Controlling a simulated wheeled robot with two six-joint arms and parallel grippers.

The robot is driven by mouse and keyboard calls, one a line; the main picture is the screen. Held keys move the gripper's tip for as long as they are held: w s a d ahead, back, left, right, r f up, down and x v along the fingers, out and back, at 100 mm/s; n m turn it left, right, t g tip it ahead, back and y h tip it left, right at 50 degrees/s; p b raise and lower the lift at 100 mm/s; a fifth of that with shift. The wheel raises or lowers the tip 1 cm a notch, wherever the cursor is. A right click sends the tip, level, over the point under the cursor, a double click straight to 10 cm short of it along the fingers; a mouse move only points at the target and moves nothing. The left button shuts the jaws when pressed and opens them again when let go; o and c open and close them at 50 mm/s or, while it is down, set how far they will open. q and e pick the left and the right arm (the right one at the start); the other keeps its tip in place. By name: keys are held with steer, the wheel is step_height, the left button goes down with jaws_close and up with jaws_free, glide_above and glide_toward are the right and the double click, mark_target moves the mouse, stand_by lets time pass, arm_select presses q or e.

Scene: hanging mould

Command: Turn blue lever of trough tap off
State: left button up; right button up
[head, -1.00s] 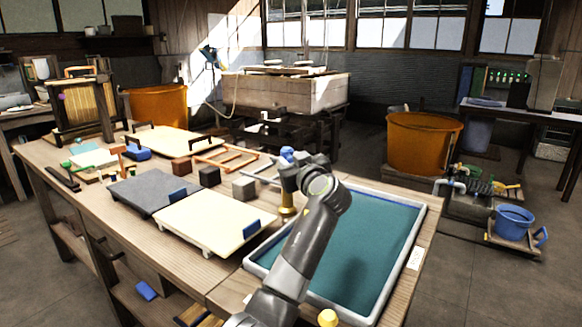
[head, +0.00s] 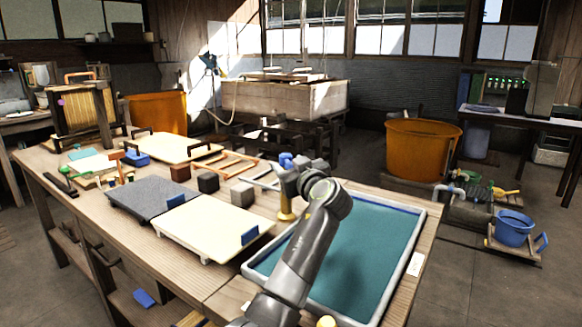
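A brass upright fitting (head: 286,208), which looks like the tap, stands at the left rim of the blue-edged trough (head: 413,255) holding teal liquid. A small blue part (head: 287,160), perhaps its lever, shows just above my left wrist. My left gripper (head: 306,168) is at the end of the grey arm from the bottom, close beside the blue part. The wrist hides much of the fitting and the fingers, so contact and opening cannot be told. My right gripper is out of view.
A cream board (head: 205,224), a slate-grey board (head: 150,196), a dark block (head: 208,182) and a grey block (head: 242,194) lie left of the arm. Orange tubs (head: 424,150) and a blue bucket (head: 514,228) stand beyond the table.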

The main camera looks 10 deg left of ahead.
arm_select(q)
steer(key=shift+r, duration=0.1)
step_height(320, 180, up, 10)
steer(key=shift+f+p, duration=0.1)
steer(key=shift+p, duration=0.4)
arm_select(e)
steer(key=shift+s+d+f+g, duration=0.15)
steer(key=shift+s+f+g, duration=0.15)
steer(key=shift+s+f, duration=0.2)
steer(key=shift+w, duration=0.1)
